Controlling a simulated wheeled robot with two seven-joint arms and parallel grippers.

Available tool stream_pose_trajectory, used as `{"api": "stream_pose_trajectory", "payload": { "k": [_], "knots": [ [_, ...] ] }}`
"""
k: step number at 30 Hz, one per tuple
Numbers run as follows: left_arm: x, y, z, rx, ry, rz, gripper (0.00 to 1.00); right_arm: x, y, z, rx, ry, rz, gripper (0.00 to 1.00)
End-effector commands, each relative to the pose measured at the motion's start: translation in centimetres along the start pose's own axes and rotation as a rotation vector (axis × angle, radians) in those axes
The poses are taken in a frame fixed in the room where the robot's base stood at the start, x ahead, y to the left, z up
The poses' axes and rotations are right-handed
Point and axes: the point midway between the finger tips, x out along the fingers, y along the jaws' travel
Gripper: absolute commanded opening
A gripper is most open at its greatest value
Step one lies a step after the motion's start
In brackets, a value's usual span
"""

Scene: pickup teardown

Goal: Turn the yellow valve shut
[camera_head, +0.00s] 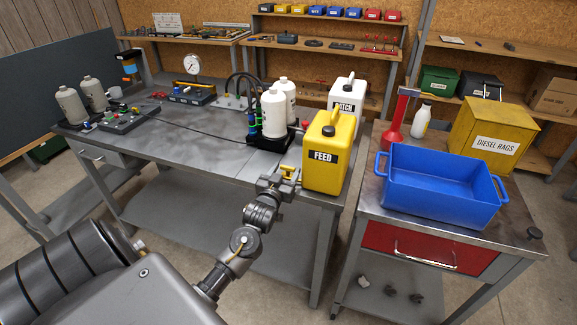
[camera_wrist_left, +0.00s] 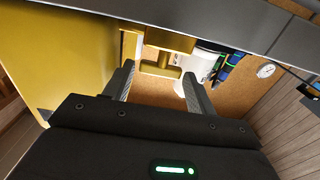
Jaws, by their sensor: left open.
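The yellow valve (camera_head: 287,169) sticks out at the left side of the yellow FEED canister (camera_head: 340,133), low down beside the bench's front edge. My left gripper (camera_head: 283,180) is right at the valve, in front of it and partly hiding it. In the left wrist view the yellow T-shaped handle of the valve (camera_wrist_left: 160,70) shows between the two open fingers, near their tips. I see no clear contact between fingers and handle. The yellow canister wall (camera_wrist_left: 75,60) fills the left of that view. My right gripper is not in view.
A blue bin (camera_head: 440,190) is on the red cabinet at right. The floor before the bench (camera_head: 175,155) is open.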

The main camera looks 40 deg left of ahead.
Motion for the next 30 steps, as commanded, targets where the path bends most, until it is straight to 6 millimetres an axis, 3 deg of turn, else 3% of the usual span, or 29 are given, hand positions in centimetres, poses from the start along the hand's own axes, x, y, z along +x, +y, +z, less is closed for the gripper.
{"api": "stream_pose_trajectory", "payload": {
  "k": [6, 16, 24, 30],
  "knots": [
    [2.2, 0.0, 0.0, -0.001, -0.001, 0.001, 0.56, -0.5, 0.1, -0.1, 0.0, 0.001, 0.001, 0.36],
    [2.6, 0.1, 0.0, -0.001, 0.0, 0.001, 0.56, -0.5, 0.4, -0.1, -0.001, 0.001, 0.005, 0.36],
    [2.6, 0.1, 0.1, -0.001, 0.0, 0.001, 0.24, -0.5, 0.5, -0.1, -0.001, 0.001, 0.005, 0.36],
    [2.6, 0.1, 0.1, 0.001, 0.0, 0.016, 0.24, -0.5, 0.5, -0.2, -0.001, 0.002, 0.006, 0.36]
  ]
}}
